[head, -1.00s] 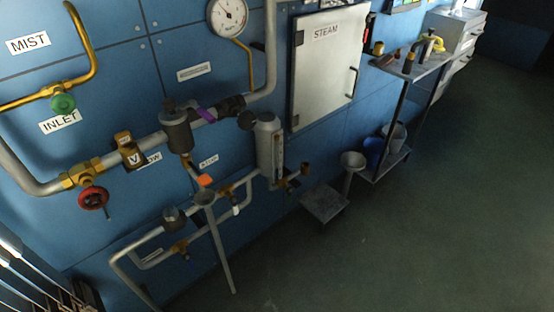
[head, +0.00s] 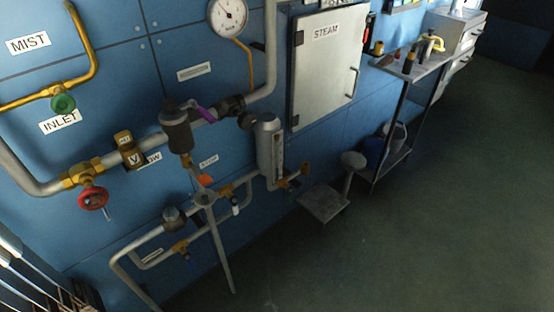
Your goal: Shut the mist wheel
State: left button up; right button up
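The green handwheel (head: 63,103) sits on a thin brass pipe (head: 95,55) at the upper left of the head view. A "MIST" label (head: 28,43) is on the blue wall above this pipe, and an "INLET" label (head: 60,121) is just below the green wheel. A red handwheel (head: 92,198) is on a brass valve (head: 82,173) in the thick grey pipe lower down. I cannot tell from its look whether the green wheel is turned open or shut. Neither gripper is in view.
A pressure gauge (head: 228,16) and a white "STEAM" cabinet (head: 322,70) are on the wall. Grey pipework (head: 150,236) stands out low on the left. A shelf stand (head: 415,72) holds several small items. The dark floor (head: 430,220) is clear on the right.

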aim_at(61, 104)
jog(key=u, duration=0.85)
jog(key=k, duration=0.1)
jog(key=j+z, duration=0.15)
jog(key=j, duration=0.2)
jog(key=k+j+z, duration=0.15)
jog(key=j, duration=0.2)
jog(key=k+j+z, duration=0.15)
jog(key=j, duration=0.15)
jog(key=i, duration=0.05)
